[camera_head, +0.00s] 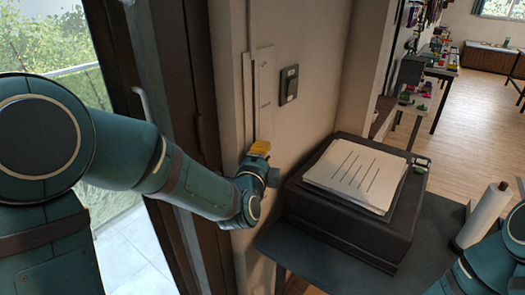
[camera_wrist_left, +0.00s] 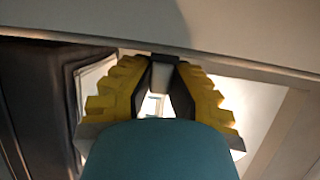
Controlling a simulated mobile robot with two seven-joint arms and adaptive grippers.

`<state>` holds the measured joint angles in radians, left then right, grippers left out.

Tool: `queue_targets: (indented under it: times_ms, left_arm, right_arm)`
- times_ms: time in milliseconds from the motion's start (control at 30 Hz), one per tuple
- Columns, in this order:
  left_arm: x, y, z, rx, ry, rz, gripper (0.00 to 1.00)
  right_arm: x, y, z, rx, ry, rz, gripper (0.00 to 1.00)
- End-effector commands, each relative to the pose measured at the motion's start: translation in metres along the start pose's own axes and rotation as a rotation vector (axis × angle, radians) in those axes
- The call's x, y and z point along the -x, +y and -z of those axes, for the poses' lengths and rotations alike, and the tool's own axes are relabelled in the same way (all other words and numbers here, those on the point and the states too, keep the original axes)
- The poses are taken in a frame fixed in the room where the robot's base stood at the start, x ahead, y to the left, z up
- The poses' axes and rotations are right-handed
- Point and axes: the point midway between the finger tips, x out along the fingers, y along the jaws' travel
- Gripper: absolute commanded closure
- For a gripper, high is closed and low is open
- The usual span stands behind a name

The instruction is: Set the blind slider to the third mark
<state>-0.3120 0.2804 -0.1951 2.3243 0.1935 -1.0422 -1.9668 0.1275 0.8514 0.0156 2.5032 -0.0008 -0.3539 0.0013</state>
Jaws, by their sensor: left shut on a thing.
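The blind slider runs in a tall narrow track (camera_head: 248,100) on the wall by the glass door. A pale strip (camera_head: 265,85) beside the track carries faint marks, too small to count. My left gripper (camera_head: 260,149) is at the lower end of the track.
A dark switch plate (camera_head: 289,85) is on the wall right of the strip. A black box (camera_head: 345,222) with a stack of lined papers (camera_head: 357,172) stands on a dark table (camera_head: 330,268) right of my left gripper. A white paper roll (camera_head: 482,215) stands at the right.

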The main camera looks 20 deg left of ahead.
Motion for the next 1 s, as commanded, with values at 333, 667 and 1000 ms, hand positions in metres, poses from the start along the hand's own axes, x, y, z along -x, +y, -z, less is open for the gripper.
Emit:
queue_targets:
  times_ms: [333,667,1000]
  left_arm:
    - [-0.0005,0.0126,0.0001,-0.001,0.000,0.000,1.00]
    - [-0.0005,0.0117,0.0001,0.000,0.000,0.001,0.54]
    - [0.0012,0.0116,0.0001,0.000,0.000,0.001,0.52]
  right_arm:
    - [-0.0091,0.0033,0.0018,0.001,0.007,0.000,1.00]
    - [-0.0089,0.0033,0.0018,0.001,0.007,0.000,1.00]
    - [-0.0089,0.0033,0.0018,0.000,0.006,0.000,1.00]
